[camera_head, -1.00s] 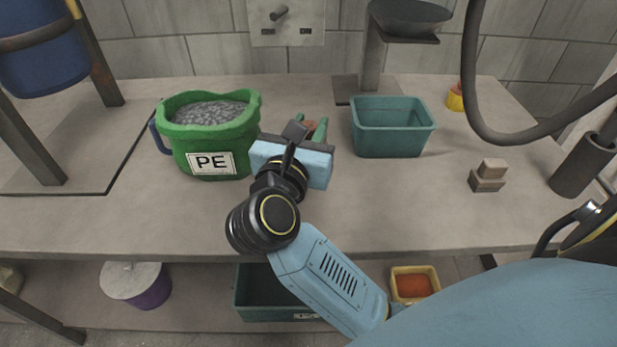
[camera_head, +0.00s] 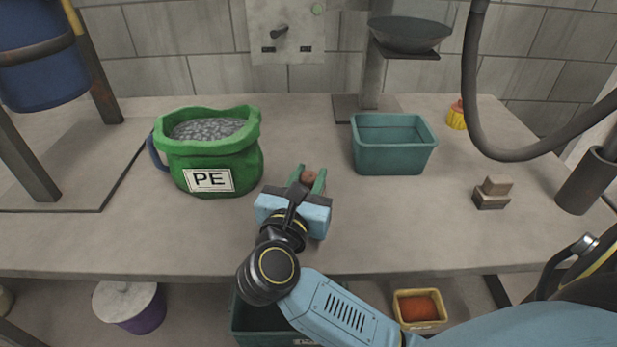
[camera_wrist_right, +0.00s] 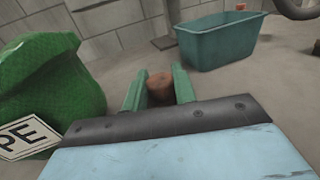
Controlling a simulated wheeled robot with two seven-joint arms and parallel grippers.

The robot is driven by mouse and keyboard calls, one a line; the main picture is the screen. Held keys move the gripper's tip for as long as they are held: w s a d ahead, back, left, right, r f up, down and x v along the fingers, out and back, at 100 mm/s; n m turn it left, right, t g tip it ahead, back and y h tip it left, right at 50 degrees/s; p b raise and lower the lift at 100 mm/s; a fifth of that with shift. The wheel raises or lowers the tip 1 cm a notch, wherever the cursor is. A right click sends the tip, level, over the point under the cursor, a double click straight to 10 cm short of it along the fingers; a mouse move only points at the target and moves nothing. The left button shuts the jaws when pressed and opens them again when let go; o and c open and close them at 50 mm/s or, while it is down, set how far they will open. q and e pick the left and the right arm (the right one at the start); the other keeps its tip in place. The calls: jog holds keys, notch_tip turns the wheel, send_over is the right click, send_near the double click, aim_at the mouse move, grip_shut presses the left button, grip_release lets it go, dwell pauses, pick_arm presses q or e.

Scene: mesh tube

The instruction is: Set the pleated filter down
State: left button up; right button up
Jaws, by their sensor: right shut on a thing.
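My right gripper (camera_head: 308,180) is over the bench, right of the green PE bag and left of the teal bin. Its green fingers are shut on a brown, round-ended piece, the pleated filter (camera_head: 308,177). In the right wrist view the filter (camera_wrist_right: 160,86) sits between the fingertips (camera_wrist_right: 159,88). Only its brown end and part of its side show; I see no pleats. I cannot tell whether it touches the bench. My left gripper is not in view.
The green PE bag (camera_head: 215,157) with grey granules stands left of the gripper. The teal bin (camera_head: 393,157) stands behind it to the right. A ridged yellow piece with a red top (camera_head: 457,117) and small blocks (camera_head: 492,194) are farther right. The bench (camera_head: 370,215) is bare around the gripper.

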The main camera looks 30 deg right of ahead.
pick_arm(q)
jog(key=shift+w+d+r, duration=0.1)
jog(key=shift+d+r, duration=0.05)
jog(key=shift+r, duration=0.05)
pick_arm(e)
jog(key=shift+f, duration=0.15)
jog(key=o, duration=1)
jog(key=shift+r, duration=0.25)
jog(key=p+v, duration=0.1)
jog(key=v, duration=1)
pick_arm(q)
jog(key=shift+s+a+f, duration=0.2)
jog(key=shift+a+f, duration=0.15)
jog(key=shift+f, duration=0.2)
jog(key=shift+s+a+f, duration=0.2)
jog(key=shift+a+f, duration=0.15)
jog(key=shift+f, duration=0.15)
pick_arm(e)
jog(key=shift+s+a, duration=0.3)
jog(key=shift+a, duration=0.1)
